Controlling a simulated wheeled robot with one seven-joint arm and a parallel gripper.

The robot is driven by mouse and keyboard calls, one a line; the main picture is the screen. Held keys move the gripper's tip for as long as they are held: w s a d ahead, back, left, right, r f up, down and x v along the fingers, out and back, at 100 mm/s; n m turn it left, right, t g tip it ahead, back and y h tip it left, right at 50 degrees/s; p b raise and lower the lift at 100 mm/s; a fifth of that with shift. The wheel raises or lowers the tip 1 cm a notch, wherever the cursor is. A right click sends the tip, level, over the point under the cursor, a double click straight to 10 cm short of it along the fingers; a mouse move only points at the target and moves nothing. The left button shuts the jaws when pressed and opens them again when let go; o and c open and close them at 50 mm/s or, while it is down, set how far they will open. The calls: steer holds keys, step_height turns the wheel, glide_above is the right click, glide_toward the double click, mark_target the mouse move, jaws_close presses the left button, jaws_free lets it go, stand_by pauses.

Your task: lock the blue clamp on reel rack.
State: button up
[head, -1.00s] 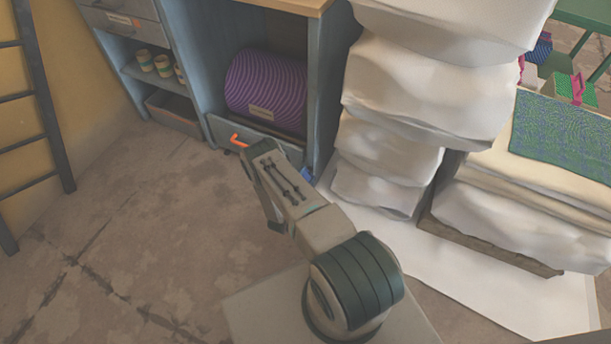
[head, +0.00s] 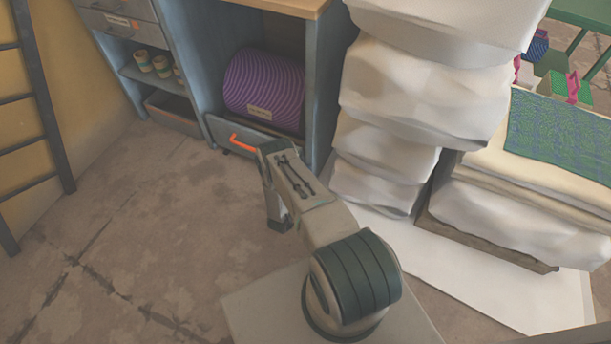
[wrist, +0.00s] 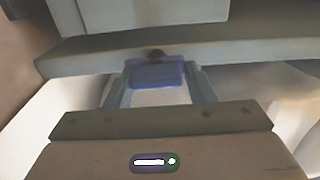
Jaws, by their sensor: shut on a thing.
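The blue clamp (wrist: 155,74) sits at the edge of a pale horizontal board in the wrist view. A dark round spot shows just above it. My gripper (wrist: 158,88) is shut on the clamp, with one finger at each side of it. In the head view, the likely reel rack (head: 316,95) is a blue-grey cabinet bay holding a purple patterned roll (head: 262,85). An orange bar (head: 243,143) shows at its low front panel. My arm reaches toward the rack's lower right, and my fingertips and the clamp are hidden there.
A tall stack of white bundles (head: 425,95) stands close to the right of the rack. A low pallet with cloth (head: 520,220) lies farther right on a white sheet. A ladder (head: 45,110) leans at the left. The floor at left is clear.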

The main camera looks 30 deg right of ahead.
steer(key=shift+s+f, duration=0.25)
steer(key=shift+f, duration=0.15)
steer(key=o, duration=0.9)
steer(key=shift+c, duration=0.2)
steer(key=shift+w+r, duration=0.1)
steer(key=p+v, duration=0.3)
steer(key=v, duration=1.1)
steer(key=shift+p, duration=0.3)
steer(key=shift+w+d, duration=0.1)
